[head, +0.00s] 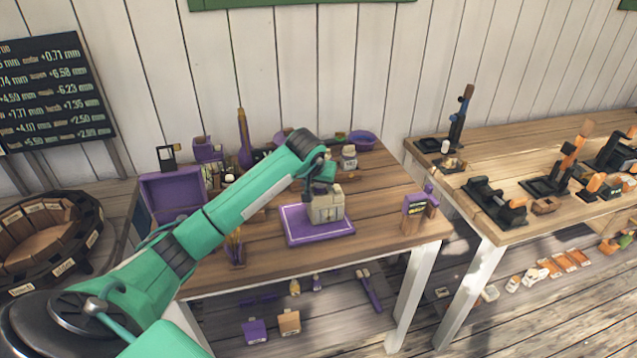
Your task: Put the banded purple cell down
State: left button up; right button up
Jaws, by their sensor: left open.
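My left gripper (324,184) reaches in over the wooden table. It is open, just above or at the top of a beige block-like holder (327,207). The holder stands on a purple mat (306,236) with a light border line. I cannot make out the banded purple cell for certain; it may be hidden at the gripper or in the holder. A purple and tan box (415,206) stands at the table's right front corner, apart from the gripper. My right gripper is not in view.
A purple open case (175,197) stands at the table's left. A purple bowl (361,140) and a small jar (349,156) are at the back. A second table (480,165) holds black and orange stands. Bare tabletop lies right of the mat.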

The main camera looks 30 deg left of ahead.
pick_arm(q)
jog(key=b+v, duration=0.3)
jog(key=v, duration=0.9)
jog(key=shift+r, duration=0.1)
